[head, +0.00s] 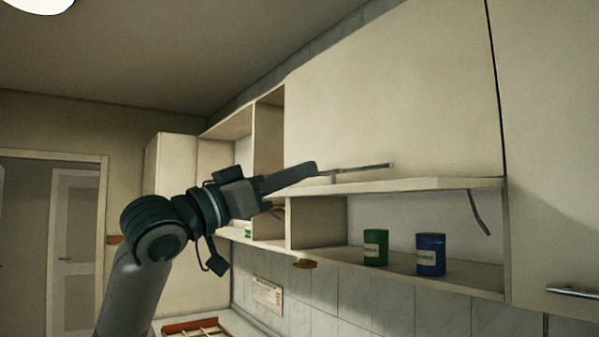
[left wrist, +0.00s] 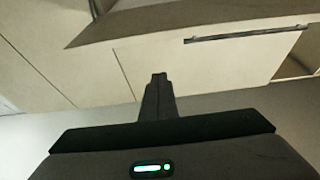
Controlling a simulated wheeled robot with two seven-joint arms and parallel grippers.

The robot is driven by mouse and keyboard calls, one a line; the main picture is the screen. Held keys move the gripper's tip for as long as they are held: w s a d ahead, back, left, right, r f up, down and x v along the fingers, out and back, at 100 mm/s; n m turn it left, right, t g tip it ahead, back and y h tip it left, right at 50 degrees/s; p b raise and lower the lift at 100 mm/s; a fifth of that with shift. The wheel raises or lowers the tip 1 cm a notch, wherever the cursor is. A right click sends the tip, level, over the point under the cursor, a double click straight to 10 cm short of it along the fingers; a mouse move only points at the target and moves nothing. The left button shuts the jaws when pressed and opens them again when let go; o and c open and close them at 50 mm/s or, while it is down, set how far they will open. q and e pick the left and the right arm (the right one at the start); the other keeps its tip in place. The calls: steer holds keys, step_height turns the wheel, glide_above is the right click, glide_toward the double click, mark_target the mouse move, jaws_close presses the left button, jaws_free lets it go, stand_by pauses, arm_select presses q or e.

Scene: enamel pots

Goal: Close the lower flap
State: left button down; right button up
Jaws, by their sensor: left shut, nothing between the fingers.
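The lower flap (head: 430,186) of the wall cabinet stands open, raised and roughly level, seen almost edge-on. Its bar handle (head: 365,167) shows just above it, and a dark stay (head: 480,212) hangs at its right end. My left gripper (head: 312,168) is shut and empty, near the left end of the flap and handle; I cannot tell if it touches. In the left wrist view the shut fingers (left wrist: 159,80) point toward a pale panel (left wrist: 215,65) with a dark bar handle (left wrist: 245,35). My right gripper is not in view.
A green tin (head: 375,247) and a blue tin (head: 430,254) stand in the open compartment below the flap. A large closed upper panel (head: 390,95) is above. A tall cabinet door (head: 550,160) stands at right. A red-rimmed tray (head: 195,327) lies on the counter below.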

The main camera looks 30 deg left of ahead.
arm_select(q)
steer(key=p+x, duration=0.5)
steer(key=x, duration=0.3)
step_height(320, 180, down, 4)
steer(key=shift+w+d+r+p, duration=0.1)
steer(key=shift+w+d+p, duration=0.1)
steer(key=shift+p, duration=0.6)
steer(key=shift+a, duration=0.1)
